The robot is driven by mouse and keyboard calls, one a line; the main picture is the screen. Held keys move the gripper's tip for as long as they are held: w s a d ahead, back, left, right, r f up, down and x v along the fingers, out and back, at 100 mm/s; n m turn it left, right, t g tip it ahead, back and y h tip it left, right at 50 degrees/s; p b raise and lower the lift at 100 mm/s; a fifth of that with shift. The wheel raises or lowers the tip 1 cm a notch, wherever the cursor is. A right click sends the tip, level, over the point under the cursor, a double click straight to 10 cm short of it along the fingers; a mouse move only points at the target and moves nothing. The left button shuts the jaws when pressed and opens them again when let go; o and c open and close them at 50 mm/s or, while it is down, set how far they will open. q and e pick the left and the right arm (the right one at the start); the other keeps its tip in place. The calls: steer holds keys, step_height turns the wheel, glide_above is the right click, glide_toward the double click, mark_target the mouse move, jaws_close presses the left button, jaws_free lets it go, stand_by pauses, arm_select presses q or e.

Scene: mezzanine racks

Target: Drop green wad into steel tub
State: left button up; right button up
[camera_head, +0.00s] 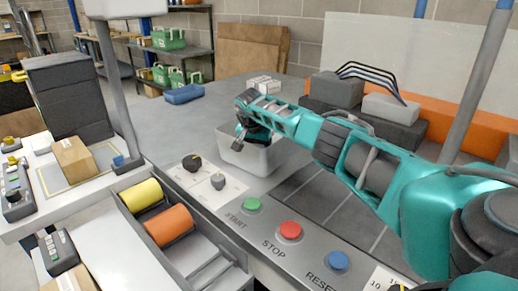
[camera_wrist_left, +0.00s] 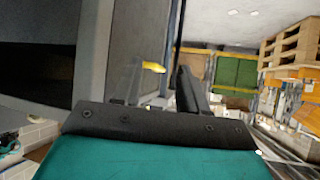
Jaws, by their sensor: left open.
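The steel tub (camera_head: 247,158) is a light grey, open-topped bin on the grey bench in the middle of the head view. My right arm reaches in from the right, and its gripper (camera_head: 240,140) hangs over the tub's left rim, hiding part of the opening. I cannot tell whether its fingers are open or shut. I do not see the green wad in either view; the inside of the tub is mostly hidden. My left gripper (camera_wrist_left: 162,88) shows in the left wrist view, open, with nothing visible between its fingers. It is outside the head view.
A panel with green (camera_head: 252,204), red (camera_head: 290,231) and blue (camera_head: 337,261) buttons lies in front of the tub. Yellow (camera_head: 141,195) and orange (camera_head: 168,225) rolls sit at the left. A blue case (camera_head: 184,94) lies behind. A grey post (camera_head: 118,85) rises at the left.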

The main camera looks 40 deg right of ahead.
steer(key=shift+f, duration=0.25)
steer(key=o, duration=1.1)
steer(key=shift+r, duration=0.1)
steer(key=shift+r, duration=0.3)
steer(key=p+v, duration=0.1)
steer(key=v, duration=1.1)
steer(key=shift+r+p, duration=0.2)
steer(key=shift+p, duration=0.15)
